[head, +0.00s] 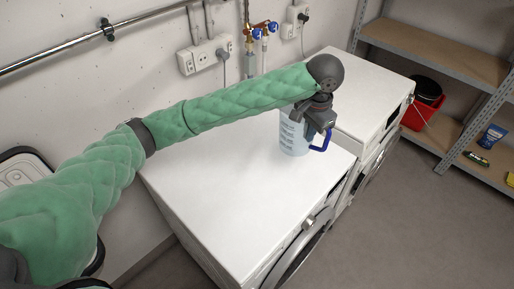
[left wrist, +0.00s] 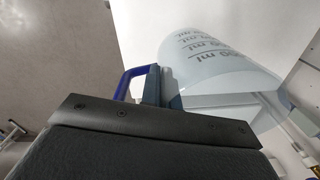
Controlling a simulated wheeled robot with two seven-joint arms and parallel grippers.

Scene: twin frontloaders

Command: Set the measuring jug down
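The measuring jug (head: 292,137) is translucent pale blue with dark scale marks and a blue handle (head: 321,141). In the head view it is upright at the far right part of the nearer washing machine's white top (head: 235,185). I cannot tell whether its base touches the top. My left gripper (head: 318,125) is at the jug's upper right side, over the rim and handle. My right gripper is not in view.
A second washing machine (head: 365,90) stands beyond the first, with a narrow gap between. A wall with sockets (head: 205,55), taps (head: 262,30) and a pipe (head: 100,35) runs behind. Shelves (head: 440,50) with a red bin (head: 420,112) stand at right. The near white top is clear.

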